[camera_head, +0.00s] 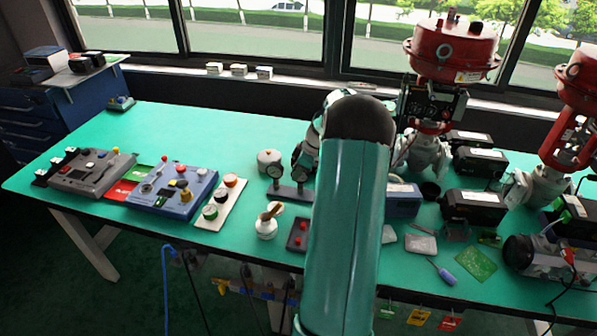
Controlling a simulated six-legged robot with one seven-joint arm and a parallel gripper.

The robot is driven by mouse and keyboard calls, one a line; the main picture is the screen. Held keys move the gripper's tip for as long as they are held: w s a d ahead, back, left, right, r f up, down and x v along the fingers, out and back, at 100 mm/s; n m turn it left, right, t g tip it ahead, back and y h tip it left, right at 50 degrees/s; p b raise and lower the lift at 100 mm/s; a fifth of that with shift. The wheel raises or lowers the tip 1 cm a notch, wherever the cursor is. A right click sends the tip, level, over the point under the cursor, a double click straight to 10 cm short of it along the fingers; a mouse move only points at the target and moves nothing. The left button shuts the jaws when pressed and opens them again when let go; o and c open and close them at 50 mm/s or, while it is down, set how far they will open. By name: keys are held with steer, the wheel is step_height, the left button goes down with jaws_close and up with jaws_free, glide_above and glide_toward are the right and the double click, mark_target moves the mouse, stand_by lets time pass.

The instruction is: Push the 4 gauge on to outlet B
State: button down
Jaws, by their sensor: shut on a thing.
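A black positioner box (431,104) is fixed on the nearer red-topped valve (452,50), right of my arm. Its outlets are too small to tell apart, and outlet B cannot be made out. My arm rises across the middle and bends away at the top.
Control boxes (172,190) stand at the left front. A white pot (266,228) is near the front edge. Black boxes (474,207), a screwdriver (443,272) and a second red valve (575,130) crowd the right.

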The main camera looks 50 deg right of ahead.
steer(key=shift+r, duration=1.1)
stand_by(1.0)
steer(key=shift+r, duration=1.9)
